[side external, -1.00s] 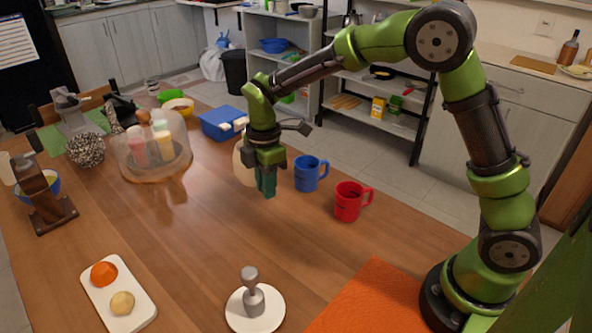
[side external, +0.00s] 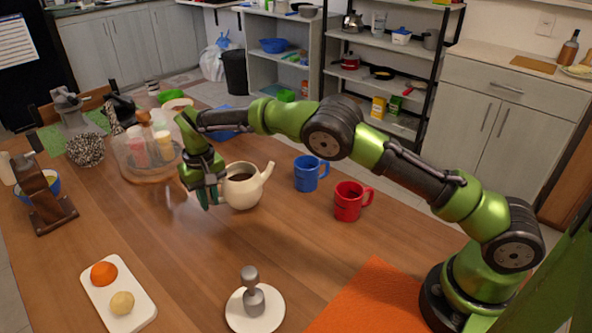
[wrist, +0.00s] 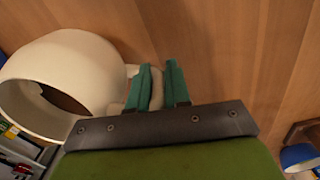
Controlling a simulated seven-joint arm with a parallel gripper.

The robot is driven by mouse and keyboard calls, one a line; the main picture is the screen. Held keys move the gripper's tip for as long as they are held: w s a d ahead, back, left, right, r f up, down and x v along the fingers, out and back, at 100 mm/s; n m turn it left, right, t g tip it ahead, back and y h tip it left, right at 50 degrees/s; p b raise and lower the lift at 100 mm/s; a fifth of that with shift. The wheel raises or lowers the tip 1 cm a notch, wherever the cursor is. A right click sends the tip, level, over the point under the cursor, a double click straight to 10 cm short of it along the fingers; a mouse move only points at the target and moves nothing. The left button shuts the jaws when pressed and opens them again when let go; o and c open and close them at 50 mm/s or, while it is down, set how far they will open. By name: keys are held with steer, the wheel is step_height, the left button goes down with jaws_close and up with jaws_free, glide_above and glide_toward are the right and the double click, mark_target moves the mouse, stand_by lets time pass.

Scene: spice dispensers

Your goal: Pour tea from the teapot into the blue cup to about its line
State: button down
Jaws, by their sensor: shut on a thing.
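The cream teapot (side external: 243,190) is upright at the middle of the table, its open top showing a dark inside and its spout pointing right toward the blue cup. The blue cup (side external: 307,174) stands upright on the table to the right of the teapot, apart from it. My gripper (side external: 207,196) is at the teapot's left side. In the wrist view, the teal fingers of my gripper (wrist: 159,86) are shut on the teapot's pale handle, with the teapot body (wrist: 75,75) to the left. I cannot tell whether the teapot touches the table. The blue cup's line and inside are not visible.
A red mug (side external: 348,203) stands just right of the blue cup. A clear domed cover (side external: 140,160) over several bottles is behind my gripper at left. A white plate (side external: 272,318) with a metal tool and a white tray (side external: 137,316) are in front. The table between is clear.

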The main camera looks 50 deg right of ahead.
mark_target(222, 181)
steer(key=shift+w+a, duration=0.1)
stand_by(0.3)
steer(key=shift+s+d+r+t+y, duration=0.2)
steer(key=shift+d+r+y, duration=0.3)
steer(key=shift+r, duration=0.35)
steer(key=shift+s+d+r+t+y, duration=0.1)
steer(key=shift+d+r+t+y, duration=0.15)
steer(key=shift+r+y, duration=0.45)
steer(key=shift+s+d+r+t+y, duration=0.15)
steer(key=shift+d+r+y, duration=0.25)
steer(key=shift+r, duration=0.6)
steer(key=shift+s+d+r+y, duration=0.15)
steer(key=shift+d+r+y, duration=0.15)
steer(key=shift+r, duration=0.25)
steer(key=shift+s+d+r+t+y, duration=0.15)
steer(key=shift+d+r+t+y, duration=0.2)
steer(key=shift+d+r, duration=0.3)
steer(key=shift+s+r+y, duration=0.1)
steer(key=shift+r+y, duration=0.15)
steer(key=shift+r, duration=0.1)
steer(key=shift+s+d+r, duration=0.15)
steer(key=shift+d+r, duration=0.15)
steer(key=shift+r, duration=0.1)
steer(key=shift+s+d+r+t+y, duration=0.15)
steer(key=shift+d+r+t+y, duration=0.05)
steer(key=shift+d+r+y, duration=0.25)
steer(key=shift+s+d+r+t+y, duration=0.15)
steer(key=shift+d+r+y, duration=0.3)
stand_by(0.5)
